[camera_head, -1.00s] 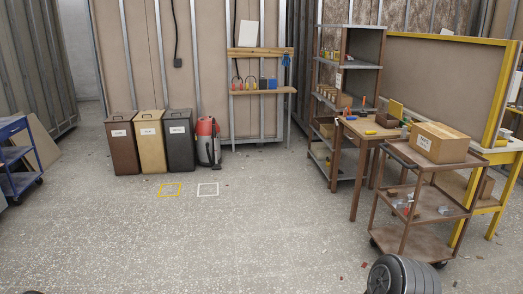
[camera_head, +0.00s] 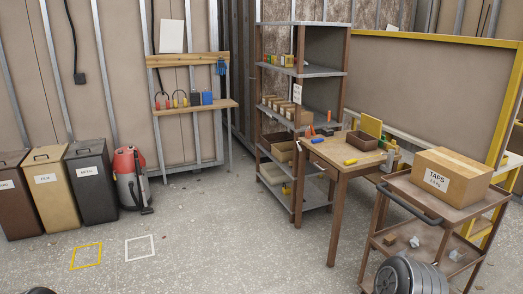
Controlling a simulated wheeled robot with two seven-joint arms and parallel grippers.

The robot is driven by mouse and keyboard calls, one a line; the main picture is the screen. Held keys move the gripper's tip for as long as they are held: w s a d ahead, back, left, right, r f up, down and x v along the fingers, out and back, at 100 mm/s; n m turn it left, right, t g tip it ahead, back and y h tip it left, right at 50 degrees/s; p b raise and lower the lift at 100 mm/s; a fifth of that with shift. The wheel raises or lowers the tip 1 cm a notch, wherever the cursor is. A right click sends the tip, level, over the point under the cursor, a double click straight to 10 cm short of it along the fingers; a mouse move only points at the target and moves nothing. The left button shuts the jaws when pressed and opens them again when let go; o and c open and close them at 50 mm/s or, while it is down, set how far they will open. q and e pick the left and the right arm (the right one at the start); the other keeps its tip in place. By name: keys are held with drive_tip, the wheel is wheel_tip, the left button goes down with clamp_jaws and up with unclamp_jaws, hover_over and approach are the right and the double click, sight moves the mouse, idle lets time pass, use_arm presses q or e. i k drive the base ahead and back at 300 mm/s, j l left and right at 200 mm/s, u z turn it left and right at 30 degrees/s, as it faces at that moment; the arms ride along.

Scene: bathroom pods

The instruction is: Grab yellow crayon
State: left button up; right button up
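Neither of my grippers shows. Only a dark rounded part of my own arm is at the bottom right, and a sliver of dark shape is at the bottom left edge.
A cart (camera_head: 427,202) with a cardboard box (camera_head: 451,177) stands right of the table. Shelves (camera_head: 299,70) stand behind it. Bins (camera_head: 92,185) and a red vacuum (camera_head: 127,168) are at left. The floor (camera_head: 215,240) in front of the table is clear.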

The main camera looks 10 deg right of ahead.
sight(350, 162)
drive_tip(key=i+l+z, duration=0.1)
drive_tip(key=i+z, duration=0.25)
drive_tip(key=i, duration=0.15)
drive_tip(key=i+z, duration=0.35)
drive_tip(key=i, duration=0.15)
drive_tip(key=i+j+z, duration=0.2)
drive_tip(key=i+z, duration=0.2)
drive_tip(key=i+j+z, duration=1.15)
drive_tip(key=j, duration=0.25)
drive_tip(key=i+j+z, duration=0.25)
drive_tip(key=j, duration=0.25)
drive_tip(key=k+l, duration=0.05)
